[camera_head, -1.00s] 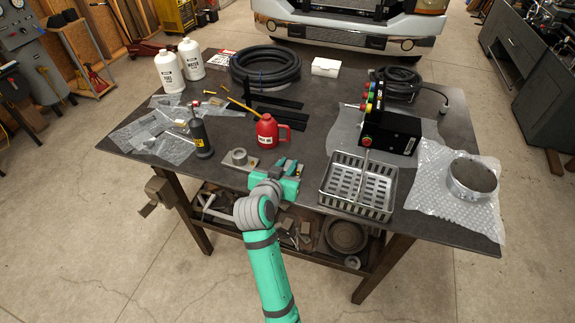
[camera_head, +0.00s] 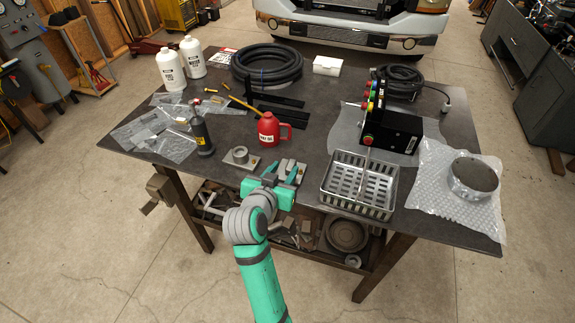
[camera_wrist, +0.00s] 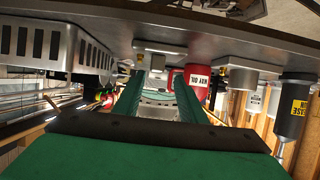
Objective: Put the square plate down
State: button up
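The square plate (camera_head: 285,167) is a small grey metal plate with raised parts. It lies at the table's front edge, right of a similar plate with a round collar (camera_head: 240,156). My gripper (camera_head: 281,175) is at the near side of the square plate, its two green fingers spread apart. In the wrist view, which looks upside down, the fingers (camera_wrist: 157,98) are open with nothing held between them. The plate (camera_wrist: 160,47) shows there against the table, past the fingertips. The exact gap between fingers and plate is hard to tell.
A red oil jug (camera_head: 268,129) stands behind the plate. A metal basket (camera_head: 357,186) stands close on the right. A dark grease bottle (camera_head: 201,137) is to the left.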

jog(key=v, duration=0.7)
jog(key=s+a+f+n+t+y, duration=0.1)
jog(key=s+a+f+n+y, duration=0.25)
jog(key=s+f, duration=1.1)
jog(key=s+d, duration=0.3)
jog(key=s, duration=0.8)
jog(key=s+d+t, duration=0.1)
jog(key=s+d, duration=0.3)
jog(key=s, duration=0.7)
jog(key=shift+r+t+y, duration=0.15)
jog(key=shift+t+y, duration=0.15)
jog(key=shift+y, duration=0.05)
